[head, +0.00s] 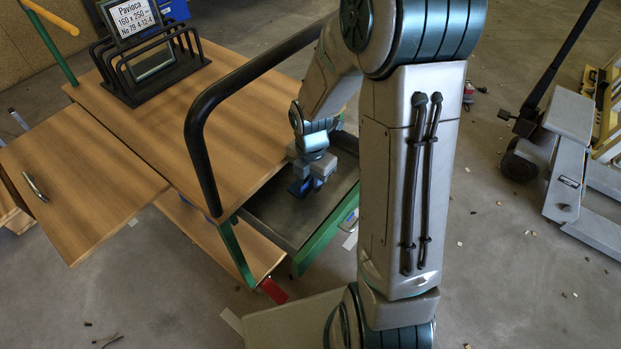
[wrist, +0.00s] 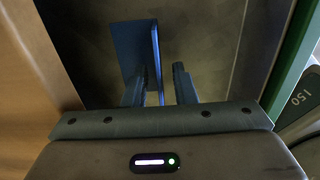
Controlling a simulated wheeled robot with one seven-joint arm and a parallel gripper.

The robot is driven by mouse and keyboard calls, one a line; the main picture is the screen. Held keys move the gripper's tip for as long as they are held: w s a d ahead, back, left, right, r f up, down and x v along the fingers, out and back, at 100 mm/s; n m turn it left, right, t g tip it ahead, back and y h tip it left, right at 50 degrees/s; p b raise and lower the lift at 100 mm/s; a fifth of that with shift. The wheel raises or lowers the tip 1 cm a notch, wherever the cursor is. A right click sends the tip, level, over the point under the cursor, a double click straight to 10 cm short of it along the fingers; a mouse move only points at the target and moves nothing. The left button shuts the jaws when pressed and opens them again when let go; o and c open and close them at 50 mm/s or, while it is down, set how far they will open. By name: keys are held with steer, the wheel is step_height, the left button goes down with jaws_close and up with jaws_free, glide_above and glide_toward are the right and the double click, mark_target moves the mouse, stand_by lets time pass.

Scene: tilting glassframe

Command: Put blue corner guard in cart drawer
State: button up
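The blue corner guard (wrist: 130,48) is an angled piece with two flat faces, seen in the wrist view ahead of my fingers. In the head view it shows as a small dark blue shape (head: 298,188) below my gripper (head: 312,183). The cart drawer (head: 318,248) is pulled out, with a grey floor and a green front. My gripper is inside the drawer's outline. In the wrist view my gripper (wrist: 160,88) is open, one finger on each side of the guard's thin edge, with a gap on the right. I cannot tell whether the guard touches the drawer floor.
The wooden cart top (head: 235,120) carries a black rack (head: 150,65) with a sign. A black handle bar (head: 200,140) arches beside the drawer. A wooden door panel (head: 85,175) stands out left. A pallet truck (head: 565,150) stands on the right.

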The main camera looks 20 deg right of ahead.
step_height(320, 180, up, 8)
steer(key=p, duration=0.3)
steer(key=shift+f, duration=0.15)
steer(key=s+r+m, duration=0.5)
steer(key=s+m, duration=0.1)
steer(key=m, duration=0.6)
steer(key=s+r+m+t, duration=0.1)
steer(key=s+r+m, duration=0.4)
steer(key=m, duration=0.8)
steer(key=shift+s+d+r, duration=0.2)
steer(key=shift+s+r, duration=0.1)
steer(key=shift+s, duration=0.95)
